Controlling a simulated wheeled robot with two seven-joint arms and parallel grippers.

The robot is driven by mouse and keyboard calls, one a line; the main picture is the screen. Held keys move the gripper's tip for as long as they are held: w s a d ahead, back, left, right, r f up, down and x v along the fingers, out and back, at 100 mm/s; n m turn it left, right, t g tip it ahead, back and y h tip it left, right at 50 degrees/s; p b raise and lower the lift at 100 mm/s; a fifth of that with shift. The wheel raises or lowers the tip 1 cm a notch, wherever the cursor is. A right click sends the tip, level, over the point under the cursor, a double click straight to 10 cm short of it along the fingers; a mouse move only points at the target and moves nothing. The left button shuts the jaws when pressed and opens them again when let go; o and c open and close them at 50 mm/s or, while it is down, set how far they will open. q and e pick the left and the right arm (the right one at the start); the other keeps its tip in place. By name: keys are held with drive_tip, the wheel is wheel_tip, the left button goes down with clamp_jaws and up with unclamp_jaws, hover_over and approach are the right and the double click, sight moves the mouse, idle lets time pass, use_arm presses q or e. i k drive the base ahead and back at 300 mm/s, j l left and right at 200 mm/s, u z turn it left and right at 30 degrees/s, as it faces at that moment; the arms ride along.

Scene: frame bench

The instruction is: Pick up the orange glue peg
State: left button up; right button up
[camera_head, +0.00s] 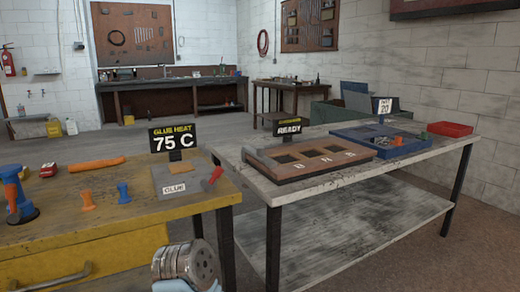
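A small orange peg (87,201) stands upright on the yellow-framed bench (60,226) at the left. A blue peg (123,193) of similar shape stands to its right. The grey glue plate (186,185), labelled GLUE, lies further right with a small tan piece and a red-handled tool (212,178) on it. A round metallic part of my own arm shows at the bottom centre, below the bench edge. No gripper fingers are visible, so neither gripper can be seen, and nothing is seen touching the orange peg.
A blue and orange stand (17,197) is at the far left. An orange roll (96,163) and a red object (48,170) lie behind the peg. A sign (172,139) reads 75 C. The right bench holds a wooden frame (310,158) and a blue tray (350,134).

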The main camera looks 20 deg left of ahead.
sight(89, 206)
drive_tip(key=u, duration=1.8)
